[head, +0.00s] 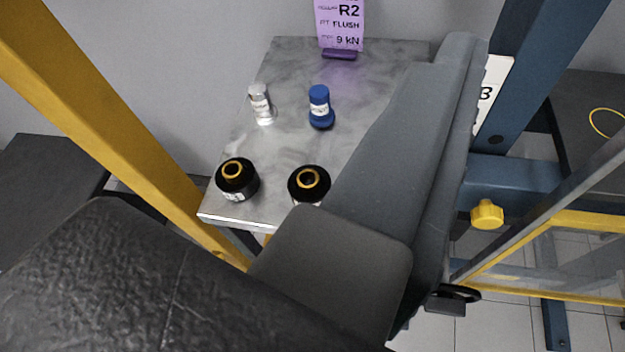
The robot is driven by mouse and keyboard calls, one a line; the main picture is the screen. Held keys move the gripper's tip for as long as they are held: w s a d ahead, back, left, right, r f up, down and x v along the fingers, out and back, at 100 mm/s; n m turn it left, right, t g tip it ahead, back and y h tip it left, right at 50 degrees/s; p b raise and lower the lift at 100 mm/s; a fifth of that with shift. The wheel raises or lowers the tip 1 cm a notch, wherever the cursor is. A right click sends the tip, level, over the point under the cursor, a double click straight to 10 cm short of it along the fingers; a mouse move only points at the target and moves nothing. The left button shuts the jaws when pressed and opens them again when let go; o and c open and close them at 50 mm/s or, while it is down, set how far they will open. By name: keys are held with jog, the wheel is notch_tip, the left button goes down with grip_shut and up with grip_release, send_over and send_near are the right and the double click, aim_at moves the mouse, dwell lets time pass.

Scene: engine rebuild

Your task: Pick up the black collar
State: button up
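Two black collar-like parts stand upright on the grey metal table (225,217), each with a brass-coloured ring on top. The left black collar (237,185) is fully visible near the table's front left corner, with a pale label low on its side. The right black collar (312,187) stands a little to its right, its lower part partly hidden by my gripper. My gripper (400,170) shows as large grey parts over the right side of the table. It appears apart from both collars. Its fingertips are not clearly distinguishable, so its opening cannot be told.
A silver cylinder (261,106) and a blue cylinder (320,108) stand farther back on the table. A purple sign (341,25) reading R2, FLUSH, 9 kN stands at the back edge. A yellow post (110,110) rises at left; a blue frame (530,80) with a yellow knob (487,214) is at right.

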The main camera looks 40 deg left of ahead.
jog(key=o, duration=0.3)
jog(key=shift+w+a+r+p, duration=0.1)
jog(key=shift+w+a+p, duration=0.05)
jog(key=shift+w+p, duration=0.25)
jog(key=shift+o, duration=0.2)
jog(key=m+g+p, duration=1.3)
jog(key=g+p, duration=0.2)
jog(key=p, duration=1.4)
send_over(307, 177)
notch_tip(307, 177, down, 16)
jog(key=f, duration=0.8)
jog(key=shift+s, duration=0.4)
jog(key=shift+w+f+p, duration=0.2)
jog(key=shift+f+p, duration=0.05)
jog(key=shift+f, duration=1.05)
jog(key=shift+w+f+p, duration=0.2)
jog(key=shift+f+p, duration=0.05)
jog(key=shift+f, duration=1.05)
jog(key=c, duration=1.4)
